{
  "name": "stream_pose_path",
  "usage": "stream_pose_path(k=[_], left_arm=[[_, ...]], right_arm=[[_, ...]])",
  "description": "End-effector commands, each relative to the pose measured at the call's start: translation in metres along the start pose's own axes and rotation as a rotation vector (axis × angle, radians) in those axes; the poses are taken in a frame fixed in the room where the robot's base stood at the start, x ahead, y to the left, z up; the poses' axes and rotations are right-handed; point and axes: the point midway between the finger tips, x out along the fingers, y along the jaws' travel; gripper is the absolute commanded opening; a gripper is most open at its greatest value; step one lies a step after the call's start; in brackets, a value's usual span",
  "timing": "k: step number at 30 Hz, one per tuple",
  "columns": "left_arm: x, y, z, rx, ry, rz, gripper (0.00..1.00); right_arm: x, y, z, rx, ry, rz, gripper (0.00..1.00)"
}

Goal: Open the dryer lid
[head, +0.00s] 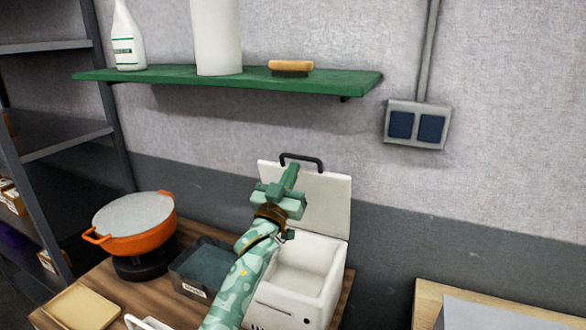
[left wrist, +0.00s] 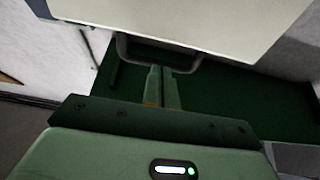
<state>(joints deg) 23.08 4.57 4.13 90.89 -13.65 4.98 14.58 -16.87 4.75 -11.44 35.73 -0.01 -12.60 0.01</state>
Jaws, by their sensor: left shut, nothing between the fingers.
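The dryer is a white box (head: 325,297) on the wooden table, and its hollow inside shows from above. Its white lid (head: 328,203) stands raised, nearly upright, at the back of the box. A dark bar handle (head: 302,157) is on the lid's top edge. My left gripper (head: 291,172) is in front of the lid, just below the handle, and hides part of the lid. In the left wrist view its fingers (left wrist: 161,72) are together with nothing between them, close to the handle (left wrist: 130,52); I cannot tell whether they touch. The lid (left wrist: 190,22) fills the top there. My right gripper is not in view.
An orange pot (head: 137,236) on a dark base and a dark open bin (head: 198,277) stand left of the dryer. A tan tray (head: 82,307) lies at the front left. A green shelf (head: 230,78) with a bottle, a roll and a brush hangs above.

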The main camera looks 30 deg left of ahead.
Motion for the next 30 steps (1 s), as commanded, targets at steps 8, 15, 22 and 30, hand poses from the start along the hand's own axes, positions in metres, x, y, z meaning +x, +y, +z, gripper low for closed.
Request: stream_pose_path(k=[8, 15, 22, 30], left_arm=[[0.011, 0.0, 0.001, 0.001, -0.001, 0.0, 0.0], [0.012, 0.0, 0.001, 0.001, -0.001, 0.0, 0.0], [0.047, -0.001, 0.005, 0.001, 0.002, 0.0, 0.0], [0.061, 0.0, 0.007, 0.0, 0.001, 0.0, 0.0]], right_arm=[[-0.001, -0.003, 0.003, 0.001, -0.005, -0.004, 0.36], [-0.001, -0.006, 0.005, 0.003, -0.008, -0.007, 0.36], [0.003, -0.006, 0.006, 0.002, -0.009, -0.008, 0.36], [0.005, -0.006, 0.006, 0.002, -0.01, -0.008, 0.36]])
